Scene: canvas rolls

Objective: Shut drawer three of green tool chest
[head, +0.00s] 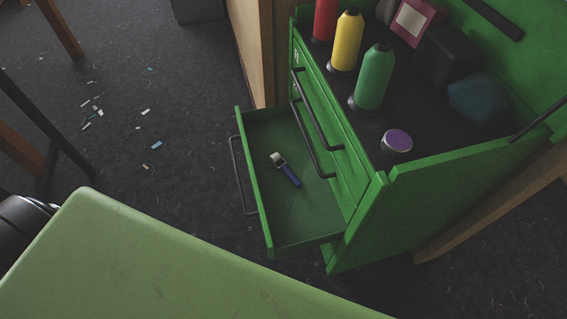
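The green tool chest (440,188) stands right of centre with its lid raised. Its lowest drawer (258,185), below two others, is pulled well out to the left and open. A black bar handle (238,176) runs along that drawer's front. A small tool with a blue handle (289,176) and a pale metal head lies inside it, otherwise the visible drawer floor is bare. The two upper drawers look shut, each with a black handle, such as the one at the front (318,140). Neither of my grippers is in view.
Red, yellow (346,42) and green (374,78) thread spools, a purple-topped round tin (397,141) and dark boxes sit in the chest's top. A light green surface (150,262) fills the lower left. Dark floor with paper scraps (98,110) lies clear left of the drawer.

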